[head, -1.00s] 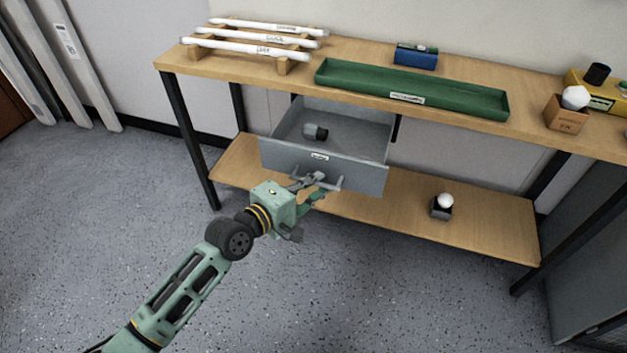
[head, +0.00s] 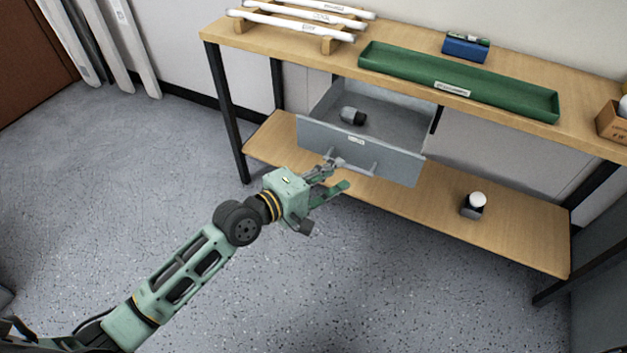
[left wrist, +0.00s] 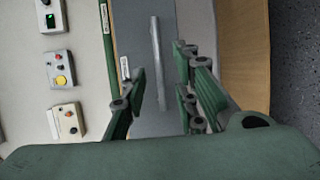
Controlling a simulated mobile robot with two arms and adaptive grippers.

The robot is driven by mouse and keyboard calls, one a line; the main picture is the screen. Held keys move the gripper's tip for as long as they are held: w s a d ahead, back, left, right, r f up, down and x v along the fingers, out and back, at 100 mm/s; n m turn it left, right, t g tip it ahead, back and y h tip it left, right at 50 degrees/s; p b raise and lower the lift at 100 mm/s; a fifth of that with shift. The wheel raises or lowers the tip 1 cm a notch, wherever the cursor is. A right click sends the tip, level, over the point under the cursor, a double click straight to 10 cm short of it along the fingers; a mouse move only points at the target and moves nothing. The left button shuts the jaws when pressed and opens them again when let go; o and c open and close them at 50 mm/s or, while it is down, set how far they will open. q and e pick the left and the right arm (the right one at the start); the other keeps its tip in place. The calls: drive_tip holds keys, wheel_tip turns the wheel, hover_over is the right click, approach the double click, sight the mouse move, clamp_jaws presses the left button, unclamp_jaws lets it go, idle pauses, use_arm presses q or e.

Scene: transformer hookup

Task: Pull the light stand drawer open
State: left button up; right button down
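The light stand drawer (head: 400,168) is a grey drawer under the table top, pulled out with its inside showing. A dark grey fitting (head: 352,116) lies in it. A bar handle (head: 362,170) crosses its front, below a small white label. My left gripper (head: 341,176) is at the left part of the handle with its fingers apart. In the left wrist view the handle (left wrist: 157,50) runs between the open fingers of my left gripper (left wrist: 160,80) and past their tips, with gaps on both sides. The drawer front also shows there (left wrist: 133,38). My right gripper is not in view.
The wooden table (head: 400,50) holds a long green tray (head: 480,86), white tubes on a rack (head: 300,25) and a blue box (head: 466,47). A bulb in a dark holder (head: 473,205) stands on the lower shelf (head: 520,235). The floor in front is clear.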

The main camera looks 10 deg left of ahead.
use_arm(q)
drive_tip(key=v, duration=0.7)
drive_tip(key=shift+s, duration=0.1)
